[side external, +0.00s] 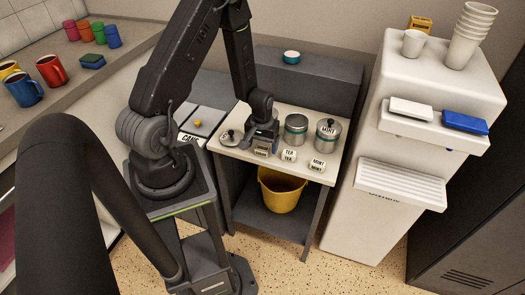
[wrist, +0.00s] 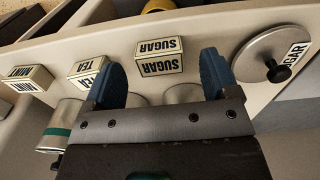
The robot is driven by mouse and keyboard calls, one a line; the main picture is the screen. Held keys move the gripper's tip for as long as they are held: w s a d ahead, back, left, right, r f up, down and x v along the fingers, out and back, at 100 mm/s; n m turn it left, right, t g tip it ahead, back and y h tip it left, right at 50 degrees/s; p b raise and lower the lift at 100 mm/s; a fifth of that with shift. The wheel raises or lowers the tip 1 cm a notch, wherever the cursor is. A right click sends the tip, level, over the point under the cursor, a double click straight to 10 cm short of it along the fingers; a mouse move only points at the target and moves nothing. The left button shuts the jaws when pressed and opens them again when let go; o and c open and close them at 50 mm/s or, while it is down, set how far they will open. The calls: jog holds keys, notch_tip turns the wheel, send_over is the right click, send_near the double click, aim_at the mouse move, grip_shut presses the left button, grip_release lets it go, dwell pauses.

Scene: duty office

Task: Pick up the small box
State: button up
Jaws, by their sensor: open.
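Three small cream boxes with black lettering sit in a row on the pale tabletop. The SUGAR box (wrist: 159,57) lies just ahead of my gripper (wrist: 162,72), roughly centred between its two blue fingers in the wrist view. The TEA box (wrist: 90,72) and the MINT box (wrist: 28,80) are to its left there. In the side view the SUGAR box (side external: 261,152) is just below my gripper (side external: 262,143), with the TEA box (side external: 289,156) and MINT box (side external: 317,166) to the right. My gripper is open and holds nothing. Whether a finger touches the SUGAR box I cannot tell.
Metal tins (side external: 296,128) (side external: 327,134) stand behind the boxes; my gripper hides parts of them in the wrist view. A round knobbed lid marked SUGAR (wrist: 272,57) lies close right of my fingers there. A yellow bucket (side external: 282,190) is below the tabletop.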

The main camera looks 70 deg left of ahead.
jog(key=shift+f, duration=1.2)
jog(key=shift+c, duration=0.4)
jog(key=c, duration=0.9)
